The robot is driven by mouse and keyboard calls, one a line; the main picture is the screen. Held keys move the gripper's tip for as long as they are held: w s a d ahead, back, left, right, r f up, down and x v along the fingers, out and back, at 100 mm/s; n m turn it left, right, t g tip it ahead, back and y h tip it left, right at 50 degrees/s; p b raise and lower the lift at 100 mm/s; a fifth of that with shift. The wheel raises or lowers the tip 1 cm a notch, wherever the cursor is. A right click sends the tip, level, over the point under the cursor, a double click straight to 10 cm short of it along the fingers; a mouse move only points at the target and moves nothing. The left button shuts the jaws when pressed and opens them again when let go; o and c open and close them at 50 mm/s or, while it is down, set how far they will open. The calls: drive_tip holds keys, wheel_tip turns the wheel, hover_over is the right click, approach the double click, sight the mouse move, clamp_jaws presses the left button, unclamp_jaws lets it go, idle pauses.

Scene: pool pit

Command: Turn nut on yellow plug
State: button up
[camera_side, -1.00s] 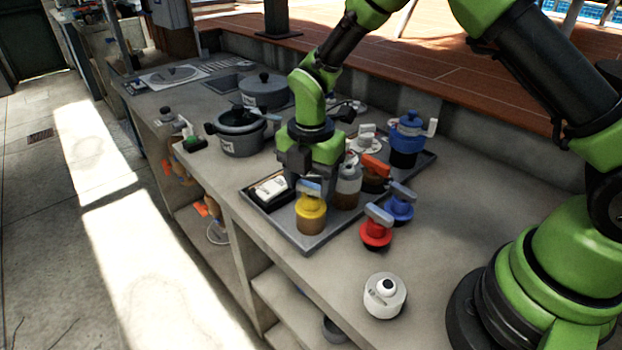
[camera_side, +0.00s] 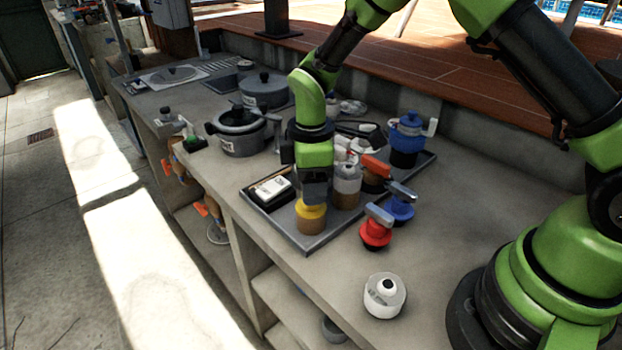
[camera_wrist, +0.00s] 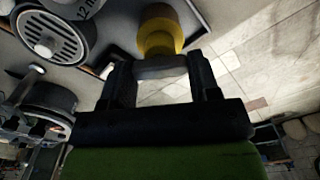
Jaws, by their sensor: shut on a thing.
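The yellow plug (camera_side: 311,219) stands upright on a brown base near the front corner of the grey tray (camera_side: 305,248). It also shows in the wrist view (camera_wrist: 158,35). My gripper (camera_side: 312,190) points down right over the plug. In the wrist view its two black fingers are on either side of the plug's grey bar-shaped nut (camera_wrist: 160,68), and it is shut on that nut. In the side view the fingers hide the nut.
A bottle (camera_side: 346,188) stands close right of my gripper. A red plug (camera_side: 376,234) and a blue plug (camera_side: 400,209) with grey handles stand nearby. A black box (camera_side: 269,193) lies to the left. A white round part (camera_side: 384,296) stands on the open counter in front.

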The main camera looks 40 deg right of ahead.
drive_tip(key=m, duration=0.5)
drive_tip(key=shift+m, duration=0.3)
drive_tip(key=m, duration=0.5)
drive_tip(key=shift+m, duration=0.3)
drive_tip(key=m, duration=0.9)
drive_tip(key=shift+m, duration=0.4)
drive_tip(key=m, duration=0.4)
drive_tip(key=shift+m, duration=0.3)
drive_tip(key=m, duration=1)
drive_tip(key=shift+m, duration=2.3)
